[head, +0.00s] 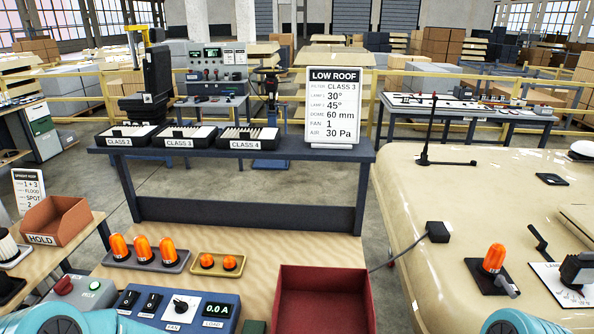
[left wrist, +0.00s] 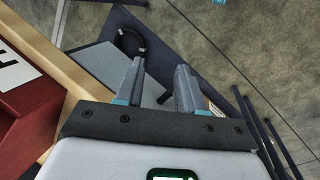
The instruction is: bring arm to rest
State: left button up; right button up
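In the left wrist view my left gripper (left wrist: 158,78) has its two grey fingers apart with nothing between them. In the head view only teal and white parts of my arms show, at the bottom left and bottom right edges. Neither gripper is visible there. My right gripper shows in neither view.
A wooden bench (head: 255,255) holds orange beacons (head: 142,249), a control box (head: 176,305) and a red open bin (head: 323,300). A cream roof panel (head: 470,210) lies at right. A dark shelf (head: 250,171) with three trays and a sign (head: 334,105) stands behind.

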pick_arm(q)
jog(key=s+d+f+m, duration=0.1)
jog(key=s+d+f, duration=0.15)
jog(key=s, duration=0.55)
jog(key=s+d+f+m, duration=0.1)
jog(key=s+f, duration=0.3)
jog(key=s, duration=0.3)
notch_tip(320, 180, down, 10)
jog(key=s+b, duration=0.1)
jog(key=b, duration=0.9)
jog(key=shift+f+h, duration=0.25)
jog(key=shift+h, duration=0.05)
